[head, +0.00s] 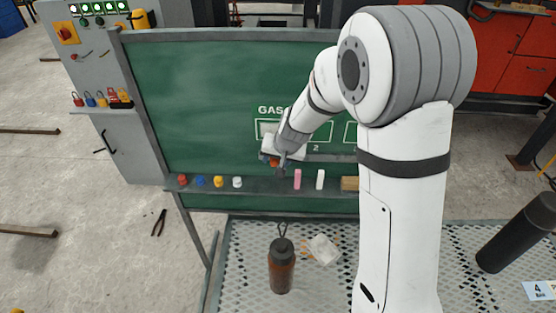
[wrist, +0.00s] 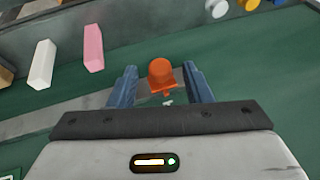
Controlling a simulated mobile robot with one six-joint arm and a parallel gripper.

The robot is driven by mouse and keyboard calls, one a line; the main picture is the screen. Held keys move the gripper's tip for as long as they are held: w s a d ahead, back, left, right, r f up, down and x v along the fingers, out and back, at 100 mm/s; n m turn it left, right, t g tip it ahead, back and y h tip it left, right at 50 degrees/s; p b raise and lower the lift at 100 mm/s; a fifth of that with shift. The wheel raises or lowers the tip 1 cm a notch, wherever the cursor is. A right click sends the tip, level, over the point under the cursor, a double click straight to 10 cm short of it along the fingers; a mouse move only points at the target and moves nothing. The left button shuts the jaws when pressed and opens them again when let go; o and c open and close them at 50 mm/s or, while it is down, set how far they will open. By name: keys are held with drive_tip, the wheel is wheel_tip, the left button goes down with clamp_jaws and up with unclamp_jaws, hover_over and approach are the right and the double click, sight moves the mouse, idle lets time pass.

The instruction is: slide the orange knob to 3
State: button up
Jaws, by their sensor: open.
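The orange knob (wrist: 162,76) stands out from the green board (head: 215,95) between the fingertips of my gripper (wrist: 161,86) in the wrist view. The two blue-grey fingers are spread, one on each side of it, with a visible gap on both sides. In the head view the knob (head: 273,161) shows as a small orange patch beside my gripper (head: 281,163), low on the board. A label "2" (head: 316,148) shows to its right. My arm covers part of the board and its lettering, and I see no "3".
A ledge (head: 222,190) runs below, holding several coloured magnets (head: 200,181), a pink chalk (head: 297,179), a white chalk (head: 320,179) and a wooden block (head: 349,183). A bottle (head: 281,264) stands on the perforated table (head: 240,290) in front. A control cabinet (head: 95,50) is at left.

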drive_tip(key=shift+w+f, duration=0.15)
drive_tip(key=shift+f, duration=0.1)
clamp_jaws()
idle(0.3)
